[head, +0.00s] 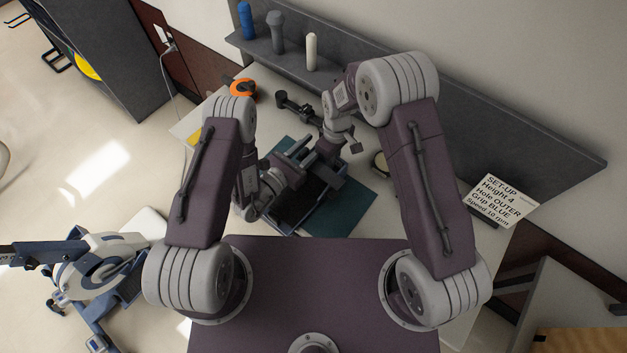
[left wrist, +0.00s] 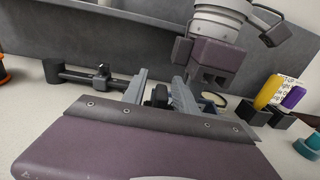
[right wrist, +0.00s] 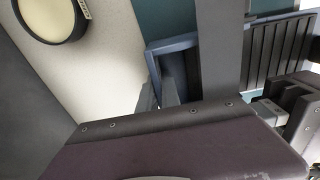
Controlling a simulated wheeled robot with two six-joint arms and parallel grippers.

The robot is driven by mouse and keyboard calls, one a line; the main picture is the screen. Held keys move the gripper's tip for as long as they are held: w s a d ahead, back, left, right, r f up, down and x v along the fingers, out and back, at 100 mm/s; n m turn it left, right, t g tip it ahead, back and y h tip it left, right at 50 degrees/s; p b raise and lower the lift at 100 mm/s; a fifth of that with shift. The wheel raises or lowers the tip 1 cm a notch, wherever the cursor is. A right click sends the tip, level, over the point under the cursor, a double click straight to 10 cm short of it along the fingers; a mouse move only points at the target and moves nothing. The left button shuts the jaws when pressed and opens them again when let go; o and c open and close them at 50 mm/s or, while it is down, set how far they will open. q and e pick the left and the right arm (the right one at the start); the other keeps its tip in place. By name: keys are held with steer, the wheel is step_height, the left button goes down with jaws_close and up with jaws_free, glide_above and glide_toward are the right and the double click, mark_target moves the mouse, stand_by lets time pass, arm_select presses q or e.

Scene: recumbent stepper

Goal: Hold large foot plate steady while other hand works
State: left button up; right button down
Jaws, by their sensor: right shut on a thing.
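The large foot plate (head: 297,210), dark with a blue-grey rim, lies on a teal mat (head: 352,208) on the table. My arms partly cover it. Its ribbed pad (right wrist: 276,48) and blue rim show in the right wrist view. My right gripper (head: 323,157) is shut at the plate's rim; its own body hides much of the contact. My left gripper (head: 297,154) is just left of it, over the plate. In the left wrist view its two grey fingers (left wrist: 160,97) stand apart, with a dark round part showing between them; I see no clear contact.
A dark bar with a knob (head: 297,106) lies behind the plate. An orange tape-like item (head: 243,88) is at the table's back left. A round item (head: 380,163) and a set-up card (head: 494,204) are to the right. Blue, grey and white grips stand on the shelf (head: 278,32).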

arm_select(q)
jaws_close()
steer(key=shift+w+a, duration=1.4)
steer(key=shift+a, duration=0.3)
jaws_free()
steer(key=shift+v, duration=3)
steer(key=shift+s, duration=0.1)
steer(key=v, duration=1)
steer(key=shift+s+a, duration=0.55)
steer(key=shift+s, duration=0.25)
